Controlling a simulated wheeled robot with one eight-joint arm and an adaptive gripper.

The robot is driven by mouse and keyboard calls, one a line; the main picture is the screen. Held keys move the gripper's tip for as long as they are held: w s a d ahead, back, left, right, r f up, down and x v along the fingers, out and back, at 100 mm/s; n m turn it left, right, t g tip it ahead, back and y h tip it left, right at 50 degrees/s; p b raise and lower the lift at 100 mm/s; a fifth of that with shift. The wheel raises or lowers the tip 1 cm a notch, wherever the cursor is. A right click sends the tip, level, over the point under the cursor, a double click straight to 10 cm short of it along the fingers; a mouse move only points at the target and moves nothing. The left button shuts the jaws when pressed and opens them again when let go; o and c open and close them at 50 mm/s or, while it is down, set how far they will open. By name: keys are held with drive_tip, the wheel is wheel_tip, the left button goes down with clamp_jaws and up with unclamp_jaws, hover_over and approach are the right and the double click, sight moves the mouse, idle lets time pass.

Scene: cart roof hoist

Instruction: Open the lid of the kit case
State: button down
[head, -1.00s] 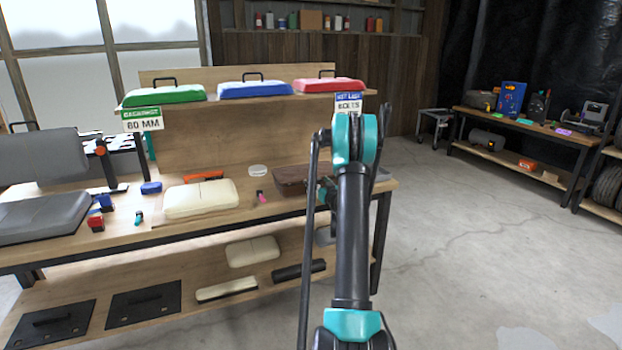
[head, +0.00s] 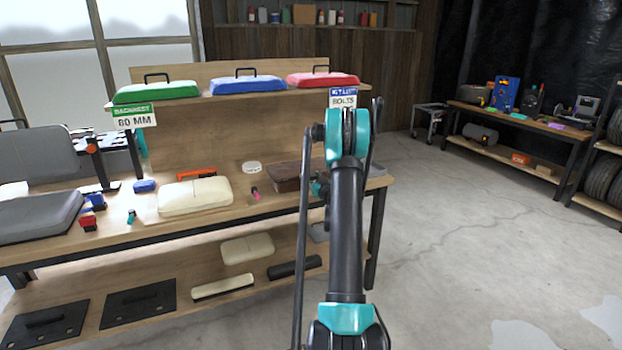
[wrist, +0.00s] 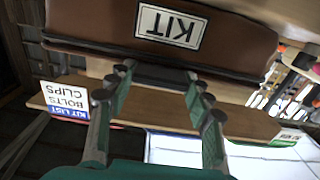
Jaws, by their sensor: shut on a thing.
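The brown kit case (head: 288,176) stands at the right end of the workbench in the head view, partly hidden behind my arm. In the wrist view, which is upside down, the kit case (wrist: 95,22) fills the top and carries a white KIT label (wrist: 171,26). My gripper (wrist: 157,76) is shut on a dark handle bar (wrist: 160,77) at the dark edge of the case. In the head view my arm mostly hides the gripper. I cannot clearly tell whether the lid is raised from the case.
The wooden workbench (head: 240,208) also holds a cream pad (head: 195,196), a white round item (head: 252,167) and small tools. Above stands a shelf with green (head: 155,92), blue (head: 247,85) and red (head: 322,79) cases and a kit list sign (head: 343,97). The floor at right is clear.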

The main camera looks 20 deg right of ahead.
drive_tip(key=shift+r+g, duration=0.4)
drive_tip(key=shift+r, duration=0.45)
drive_tip(key=w+r+g, duration=0.5)
drive_tip(key=r+g, duration=0.1)
drive_tip(key=r, duration=0.5)
drive_tip(key=shift+w+r, duration=0.3)
drive_tip(key=shift+r, duration=0.05)
drive_tip(key=shift+a, duration=0.1)
drive_tip(key=c, duration=0.6)
unclamp_jaws()
drive_tip(key=shift+c, duration=0.2)
drive_tip(key=v, duration=1.2)
